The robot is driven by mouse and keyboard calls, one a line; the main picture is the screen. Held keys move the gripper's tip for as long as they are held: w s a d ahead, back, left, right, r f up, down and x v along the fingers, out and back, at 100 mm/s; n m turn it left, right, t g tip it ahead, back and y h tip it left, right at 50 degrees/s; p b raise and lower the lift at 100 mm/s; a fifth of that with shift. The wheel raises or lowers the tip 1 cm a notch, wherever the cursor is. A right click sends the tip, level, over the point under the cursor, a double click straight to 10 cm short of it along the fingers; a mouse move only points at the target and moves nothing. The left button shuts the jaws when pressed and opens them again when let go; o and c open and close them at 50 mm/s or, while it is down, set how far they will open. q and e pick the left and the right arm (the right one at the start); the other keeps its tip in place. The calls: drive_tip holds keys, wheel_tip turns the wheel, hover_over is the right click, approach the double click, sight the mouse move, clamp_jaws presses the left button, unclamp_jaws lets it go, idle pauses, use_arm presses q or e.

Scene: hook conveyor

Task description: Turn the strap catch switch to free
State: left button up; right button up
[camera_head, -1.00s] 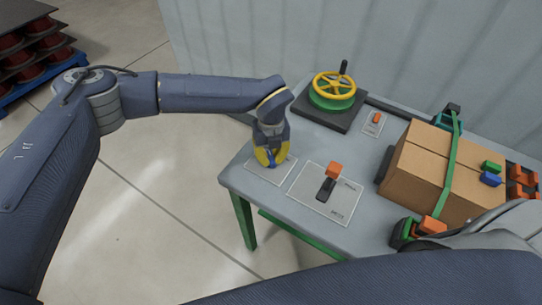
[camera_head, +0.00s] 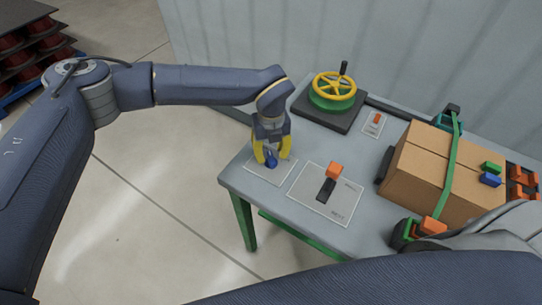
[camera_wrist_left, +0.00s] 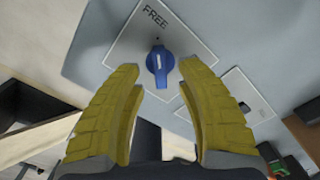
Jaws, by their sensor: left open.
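The strap catch switch is a blue knob (camera_head: 271,160) on a pale plate (camera_head: 262,174) at the table's near left corner. Any other label on that plate is hidden or out of frame. My left gripper (camera_head: 271,157) is open, its yellow fingers on either side of the knob. In the left wrist view the fingers (camera_wrist_left: 160,75) stand apart from the knob, with gaps on both sides. My right gripper is not seen.
Beside it is a plate with an orange-tipped lever (camera_head: 333,171). Behind stand a yellow handwheel (camera_head: 334,85) and a small orange switch (camera_head: 376,118). A cardboard box (camera_head: 420,165) under a green strap (camera_head: 451,165) fills the table's right side.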

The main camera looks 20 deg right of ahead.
sight(271, 157)
use_arm(q)
wheel_tip(271, 157, up, 10)
drive_tip(key=shift+f, duration=0.25)
idle(0.6)
